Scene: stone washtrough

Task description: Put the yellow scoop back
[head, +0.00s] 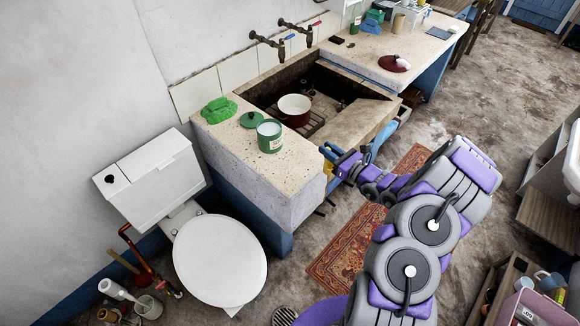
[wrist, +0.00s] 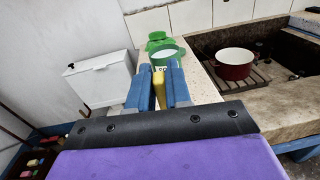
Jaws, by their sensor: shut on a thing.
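My gripper (head: 331,153) is shut on the yellow scoop (wrist: 159,88). In the wrist view the scoop shows as a narrow yellow piece between the two blue fingers; the rest of it is hidden. A green tin (head: 269,138) with an open top and pale inside stands upright near the counter's front edge. The tin also shows in the wrist view (wrist: 167,56), just beyond my fingertips. Its green lid (head: 253,119) lies on the counter behind it.
The trough right of the tin holds a red and white pot (head: 294,109) on a rack. A toilet (head: 220,258) stands left of the counter. A patterned rug (head: 345,250) lies on the floor in front.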

